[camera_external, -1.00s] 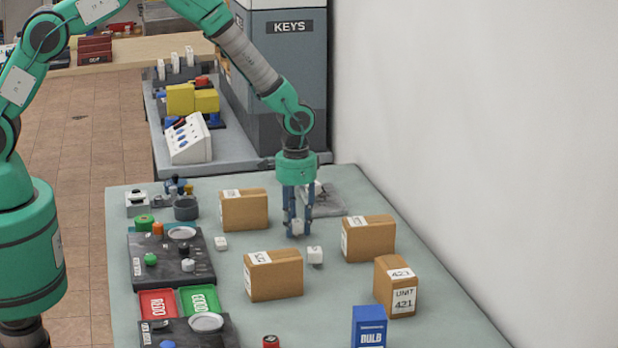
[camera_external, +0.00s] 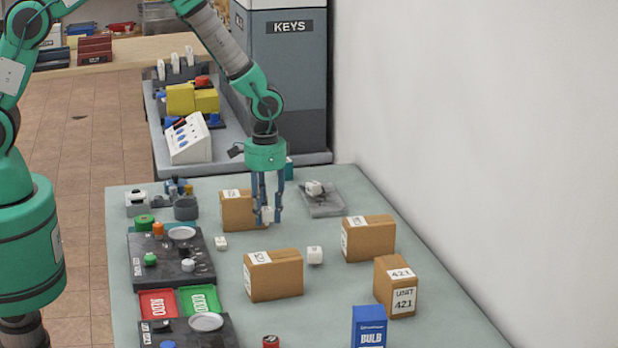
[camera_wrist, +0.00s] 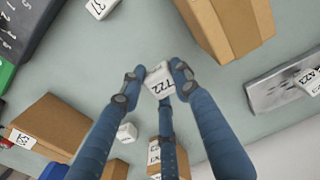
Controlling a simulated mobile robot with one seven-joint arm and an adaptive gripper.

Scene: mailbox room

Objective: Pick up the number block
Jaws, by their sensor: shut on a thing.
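My gripper (camera_external: 267,218) has its fingers closed around a small white number block (camera_wrist: 159,82). The block's face reads "722" in the wrist view, and it shows between the fingertips (camera_wrist: 155,78). In the outside view the held block (camera_external: 267,214) is partly hidden by the fingers, in front of a brown box (camera_external: 235,211). It appears to be raised above the table. Other white blocks stand on the table: one (camera_external: 221,243) to the left of my gripper, one (camera_external: 315,255) to the right and nearer, and one (camera_external: 314,187) on a grey tray.
Brown boxes (camera_external: 274,276) (camera_external: 368,240) (camera_external: 397,287) stand around on the pale table. A blue bulb box (camera_external: 369,328) is at the front. A dark panel (camera_external: 205,270) with knobs and red and green trays lie left. The grey tray (camera_external: 325,207) is at the back right.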

